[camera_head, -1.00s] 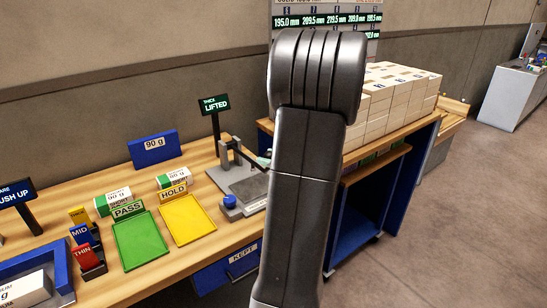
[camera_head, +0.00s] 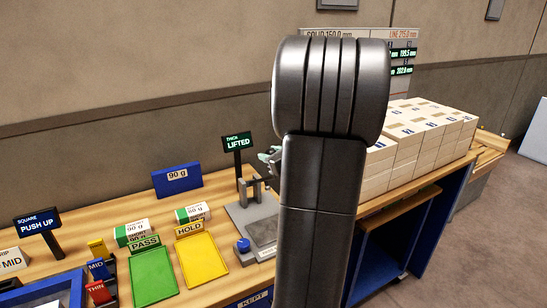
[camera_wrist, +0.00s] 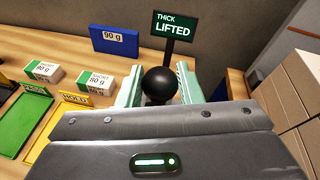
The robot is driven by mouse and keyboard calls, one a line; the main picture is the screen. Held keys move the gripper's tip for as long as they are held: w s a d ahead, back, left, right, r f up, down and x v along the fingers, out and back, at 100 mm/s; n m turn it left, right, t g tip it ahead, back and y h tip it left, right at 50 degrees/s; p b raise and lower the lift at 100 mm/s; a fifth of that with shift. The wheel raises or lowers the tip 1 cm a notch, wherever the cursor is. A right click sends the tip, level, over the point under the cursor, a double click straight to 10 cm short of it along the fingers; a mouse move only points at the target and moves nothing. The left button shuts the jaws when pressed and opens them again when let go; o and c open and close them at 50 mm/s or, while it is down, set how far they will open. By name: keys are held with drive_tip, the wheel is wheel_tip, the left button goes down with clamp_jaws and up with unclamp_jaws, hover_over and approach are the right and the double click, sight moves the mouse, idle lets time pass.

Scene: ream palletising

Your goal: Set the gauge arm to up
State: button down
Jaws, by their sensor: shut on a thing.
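The gauge stands on the wooden bench, with a grey base plate (camera_head: 262,230) and a dark upright frame. A black ball knob (camera_wrist: 158,84), apparently the end of the gauge arm, sits between the two pale green fingers of my gripper (camera_wrist: 157,92) in the wrist view. My gripper is shut on the knob. In the head view my gripper (camera_head: 270,157) shows only in part beside the gauge, and my arm hides the rest. The sign behind the gauge (camera_head: 238,143) reads THICK LIFTED. The gauge arm itself is mostly hidden by my arm and gripper.
A green PASS tray (camera_head: 154,277) and a yellow HOLD tray (camera_head: 202,259) lie left of the gauge, with small ream packs (camera_head: 132,232) behind them. A blue 90 g block (camera_head: 178,180) stands at the back. Stacked cartons (camera_head: 425,135) stand at the right.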

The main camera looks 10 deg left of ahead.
drive_tip(key=shift+w+a+r, duration=0.1)
drive_tip(key=shift+w+r, duration=0.05)
drive_tip(key=shift+r, duration=0.05)
drive_tip(key=c, duration=1)
unclamp_jaws()
drive_tip(key=shift+f, duration=0.1)
drive_tip(key=shift+c, duration=0.2)
drive_tip(key=b+v, duration=0.2)
drive_tip(key=v, duration=1.2)
drive_tip(key=shift+b, duration=0.35)
drive_tip(key=shift+w+a+f, duration=0.1)
drive_tip(key=shift+f, duration=0.05)
